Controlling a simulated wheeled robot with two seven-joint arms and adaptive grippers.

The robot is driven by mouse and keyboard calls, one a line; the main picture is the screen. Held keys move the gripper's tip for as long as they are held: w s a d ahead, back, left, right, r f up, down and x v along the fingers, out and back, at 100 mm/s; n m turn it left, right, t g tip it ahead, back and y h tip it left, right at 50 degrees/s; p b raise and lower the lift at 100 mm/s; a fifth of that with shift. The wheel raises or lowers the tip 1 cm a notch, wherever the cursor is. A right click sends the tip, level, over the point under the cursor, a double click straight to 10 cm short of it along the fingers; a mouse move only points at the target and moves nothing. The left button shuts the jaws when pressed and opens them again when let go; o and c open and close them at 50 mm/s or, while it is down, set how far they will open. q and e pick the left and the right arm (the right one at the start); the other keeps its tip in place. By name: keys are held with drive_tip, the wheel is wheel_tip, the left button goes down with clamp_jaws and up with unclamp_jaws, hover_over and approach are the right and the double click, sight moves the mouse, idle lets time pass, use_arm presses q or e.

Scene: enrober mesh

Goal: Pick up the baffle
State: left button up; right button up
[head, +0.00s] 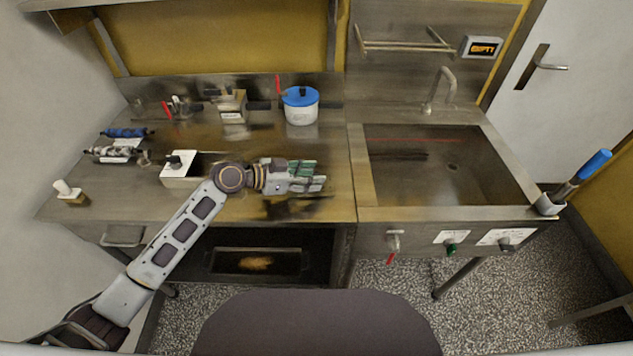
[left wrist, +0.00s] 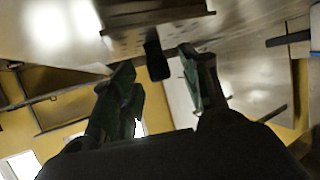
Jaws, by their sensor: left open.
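My left gripper (head: 320,176) is above the front right part of the steel counter and points right. In the left wrist view its two fingers (left wrist: 156,59) are apart. A dark, narrow piece (left wrist: 155,68) shows beyond the gap between them, below a brown slab-like part (left wrist: 155,15). I cannot tell whether that piece is the baffle, and no other thing is clearly the baffle. My right gripper is in neither view.
A white pot with a blue lid (head: 300,107) stands behind the gripper. A box with a black knob (head: 180,165) stands left on the counter (head: 320,205). Rollers (head: 115,153) lie at far left. The sink (head: 440,170) is to the right. A dark shelf (head: 215,272) is below.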

use_arm(q)
drive_tip(key=shift+x, duration=1.05)
clamp_jaws()
